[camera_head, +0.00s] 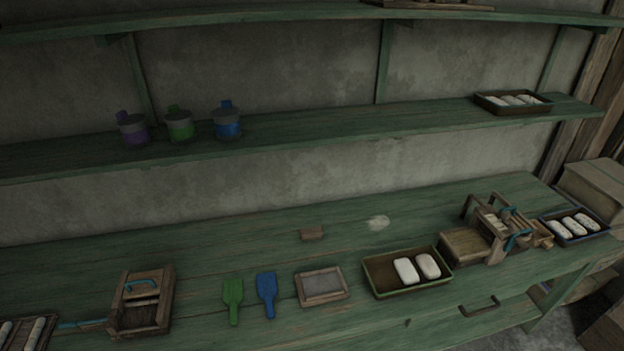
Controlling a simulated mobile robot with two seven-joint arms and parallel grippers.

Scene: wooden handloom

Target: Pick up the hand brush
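No thing in view can be made out for certain as the hand brush. A small brown block (312,232) lies near the back middle of the green workbench (210,262); it may be a brush, but its bristles cannot be seen. A green paddle-shaped tool (233,297) and a blue one (267,292) lie side by side near the front, handles toward me; they may be scoops or brushes. Neither of my grippers is in view.
A framed screen (321,286) and a tray with two white bars (408,272) lie right of the paddles. Wooden devices stand at left (142,302) and right (488,232). A shelf (330,133) with three cups overhangs the bench's back. The bench's back left is clear.

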